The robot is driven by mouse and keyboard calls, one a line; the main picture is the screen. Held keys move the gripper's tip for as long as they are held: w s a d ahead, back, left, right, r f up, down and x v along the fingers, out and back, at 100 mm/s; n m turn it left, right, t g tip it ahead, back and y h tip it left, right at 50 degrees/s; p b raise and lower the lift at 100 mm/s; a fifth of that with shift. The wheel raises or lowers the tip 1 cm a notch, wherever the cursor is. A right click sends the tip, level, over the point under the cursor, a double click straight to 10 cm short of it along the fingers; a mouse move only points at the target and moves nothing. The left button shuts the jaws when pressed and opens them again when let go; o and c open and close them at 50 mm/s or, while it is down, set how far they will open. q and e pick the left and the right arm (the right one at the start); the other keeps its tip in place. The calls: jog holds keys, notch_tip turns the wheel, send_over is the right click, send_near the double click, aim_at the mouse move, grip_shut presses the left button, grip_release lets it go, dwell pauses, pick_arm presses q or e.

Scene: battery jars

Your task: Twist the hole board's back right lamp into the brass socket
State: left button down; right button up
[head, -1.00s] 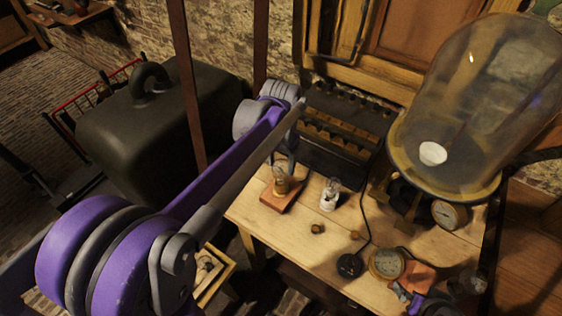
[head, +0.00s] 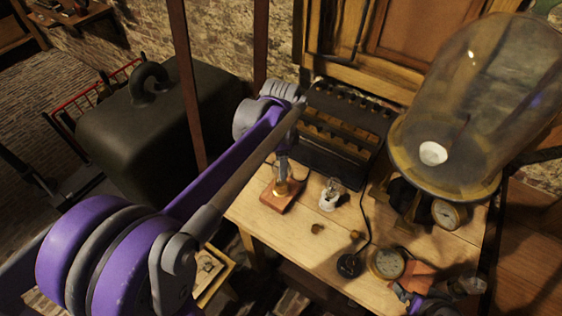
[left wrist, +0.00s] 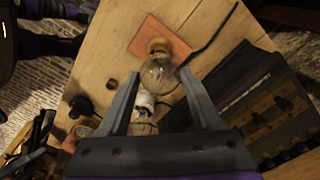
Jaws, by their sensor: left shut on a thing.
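The brass socket (head: 281,188) stands on a small reddish wooden base (head: 270,203) at the table's left side. My left gripper (head: 283,176) is directly above it, pointing down. In the left wrist view, the fingers (left wrist: 159,77) are on either side of a clear glass lamp (left wrist: 158,74), shut on it. The lamp is in line with the brass part (left wrist: 158,46) over the reddish base (left wrist: 145,33); I cannot tell how deep it sits. I cannot make out the hole board. A purple and grey part at the bottom right may be my right gripper; its jaws are unclear.
A white socket with a clear lamp (head: 330,194) stands close to the right. A dark battery rack (head: 340,135) is behind. Small knobs, a black disc (head: 349,265) with a cable and a round gauge (head: 387,262) lie in front. A big glass jar (head: 480,100) fills the right.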

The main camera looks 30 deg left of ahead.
pick_arm(q)
jog(key=shift+m, duration=0.5)
jog(key=m, duration=0.5)
jog(key=shift+m, duration=0.4)
grip_release()
notch_tip(320, 180, up, 11)
jog(key=shift+f+p, duration=0.15)
jog(key=shift+p, duration=0.2)
